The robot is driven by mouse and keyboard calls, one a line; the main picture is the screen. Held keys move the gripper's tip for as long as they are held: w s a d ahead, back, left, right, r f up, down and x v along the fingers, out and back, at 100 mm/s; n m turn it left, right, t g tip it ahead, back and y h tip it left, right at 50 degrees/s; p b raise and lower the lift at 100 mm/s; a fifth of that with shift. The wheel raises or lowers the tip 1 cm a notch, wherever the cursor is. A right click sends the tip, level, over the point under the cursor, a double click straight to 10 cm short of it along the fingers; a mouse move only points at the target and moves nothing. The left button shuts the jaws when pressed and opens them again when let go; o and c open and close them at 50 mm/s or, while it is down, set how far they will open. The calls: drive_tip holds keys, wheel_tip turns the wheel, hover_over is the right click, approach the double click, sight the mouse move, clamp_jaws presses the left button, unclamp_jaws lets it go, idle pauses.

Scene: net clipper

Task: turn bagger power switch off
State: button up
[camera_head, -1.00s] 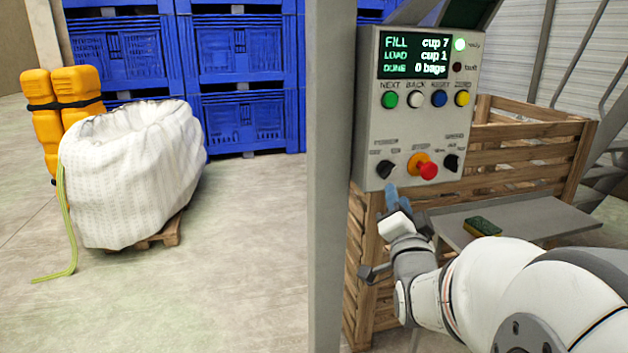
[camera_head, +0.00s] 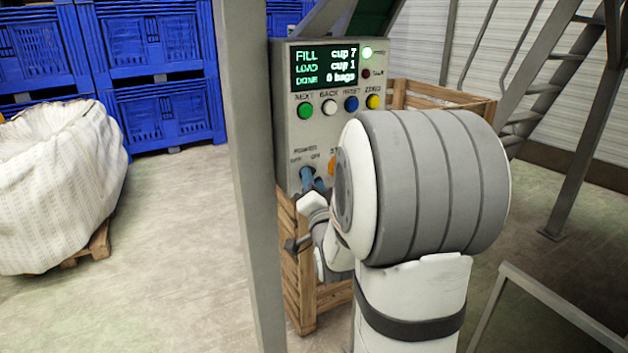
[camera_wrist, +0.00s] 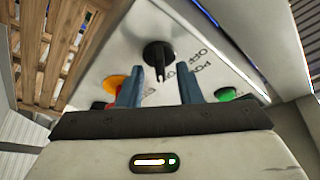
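The grey control panel (camera_head: 297,120) has a lit screen (camera_head: 323,68) reading FILL cup 7, LOAD cup 1, DONE 0 bags. The power label (camera_head: 305,151) is at its lower left, with the switch knob below it mostly hidden by my fingers. In the wrist view the black knob (camera_wrist: 158,52) lies centred between and a little beyond the two blue fingertips. My gripper (camera_head: 313,179) is at the panel face, open, with a finger on either side of the knob's line (camera_wrist: 160,84). Contact with the knob cannot be told.
An orange-based stop button (camera_wrist: 116,84) is close beside one finger. Green (camera_head: 305,111), white, blue and yellow buttons sit above; a green lamp (camera_head: 367,53) is lit. A grey post (camera_head: 250,180) stands left of the panel, a wooden crate (camera_head: 299,285) below it.

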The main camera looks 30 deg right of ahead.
drive_tip(key=shift+c, duration=0.4)
clamp_jaws()
drive_tip(key=shift+f+b, duration=0.1)
drive_tip(key=shift+b, duration=0.4)
drive_tip(key=n+y+b, duration=0.4)
drive_tip(key=n+b, duration=0.2)
drive_tip(key=n, duration=0.2)
drive_tip(key=n+y+b, duration=0.4)
drive_tip(key=n+b, duration=0.3)
drive_tip(key=n, duration=0.1)
drive_tip(key=n+y+b, duration=0.3)
drive_tip(key=n+b, duration=0.3)
drive_tip(key=n, duration=0.3)
drive_tip(key=shift+d+y+b, duration=0.3)
drive_tip(key=shift+y+b, duration=0.1)
drive_tip(key=shift+n+g, duration=0.3)
drive_tip(key=shift+n, duration=0.1)
drive_tip(key=shift+o, duration=0.4)
unclamp_jaws()
